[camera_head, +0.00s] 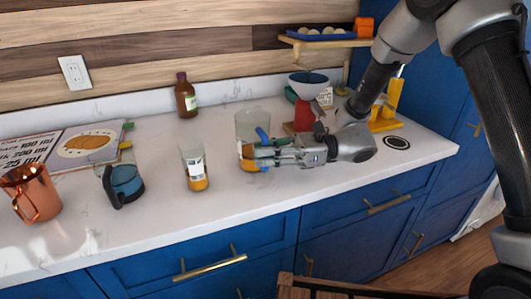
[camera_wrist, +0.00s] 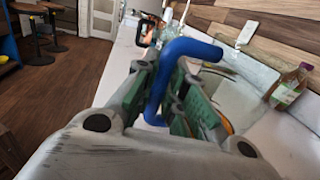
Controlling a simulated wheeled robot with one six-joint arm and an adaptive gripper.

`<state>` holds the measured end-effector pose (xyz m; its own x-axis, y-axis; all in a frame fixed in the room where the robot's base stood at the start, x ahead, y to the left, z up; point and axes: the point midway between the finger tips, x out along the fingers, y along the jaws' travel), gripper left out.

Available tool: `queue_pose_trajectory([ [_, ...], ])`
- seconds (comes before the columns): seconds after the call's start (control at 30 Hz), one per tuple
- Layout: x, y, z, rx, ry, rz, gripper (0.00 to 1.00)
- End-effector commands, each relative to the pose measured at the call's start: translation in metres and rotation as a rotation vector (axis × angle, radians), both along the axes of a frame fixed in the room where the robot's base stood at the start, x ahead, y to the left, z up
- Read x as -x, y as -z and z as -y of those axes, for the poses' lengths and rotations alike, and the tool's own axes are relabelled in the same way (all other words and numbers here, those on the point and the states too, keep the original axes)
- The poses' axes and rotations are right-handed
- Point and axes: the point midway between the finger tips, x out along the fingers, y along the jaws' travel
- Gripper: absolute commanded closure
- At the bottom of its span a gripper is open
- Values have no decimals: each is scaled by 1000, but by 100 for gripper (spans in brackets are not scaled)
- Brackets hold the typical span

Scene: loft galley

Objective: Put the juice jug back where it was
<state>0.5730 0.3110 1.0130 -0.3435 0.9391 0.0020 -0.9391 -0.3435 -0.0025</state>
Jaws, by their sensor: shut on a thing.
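The juice jug (camera_head: 252,122) is a clear container with a blue handle and orange juice low inside. It stands upright at the middle of the white counter in the head view; I cannot tell whether its base touches the counter. My gripper (camera_head: 262,153) reaches in from the right and is shut on the jug's blue handle. In the wrist view the handle (camera_wrist: 180,50) rises between the green-padded fingers of my gripper (camera_wrist: 165,95). My fingers hide part of the jug's lower side.
A labelled clear container with orange contents (camera_head: 194,170) stands left of the jug. A brown bottle (camera_head: 186,96) is behind. A red item (camera_head: 304,115) and bowl (camera_head: 308,83) are right.

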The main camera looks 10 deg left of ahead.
Motion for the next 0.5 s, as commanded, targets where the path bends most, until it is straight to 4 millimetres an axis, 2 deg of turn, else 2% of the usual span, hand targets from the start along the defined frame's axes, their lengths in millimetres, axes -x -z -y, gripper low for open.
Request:
queue_pose_trajectory([
  [0.03,0,1,0,-1,0,0,100],
  [0.07,0,2,0,0,0,-1,86],
  [0.17,0,2,0,0,0,-1,67],
  [0.5,0,0,0,0,0,0,66],
])
